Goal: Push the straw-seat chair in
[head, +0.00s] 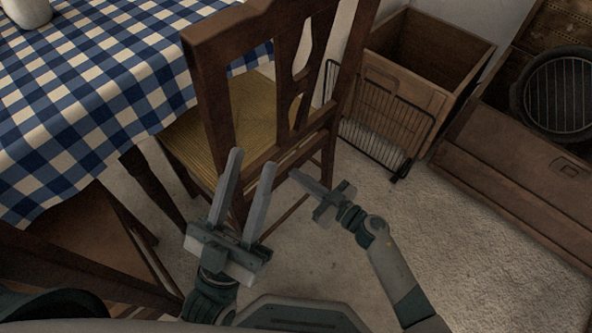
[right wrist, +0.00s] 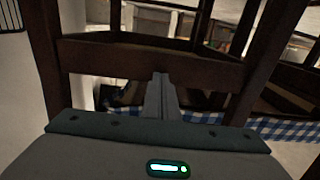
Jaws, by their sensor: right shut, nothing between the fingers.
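The straw-seat chair (head: 203,92) is dark wood with a woven yellow seat. It stands upright at the table, its back towards me and the seat's far left part under the cloth edge. My left gripper (head: 251,160) is open and empty, in front of the lower chair back in the head view. My right gripper (head: 294,174) is shut and empty, its tips close to the lower right part of the chair back. In the right wrist view the shut fingers (right wrist: 160,82) overlap a dark chair rail (right wrist: 130,58); I cannot tell whether they touch it.
The table with a blue checked cloth (head: 90,85) fills the upper left, with a white vessel (head: 27,10) on it. Another chair (head: 80,235) is at lower left. A wooden crate (head: 395,110) and wire rack stand behind right. The floor (head: 450,240) at right is clear.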

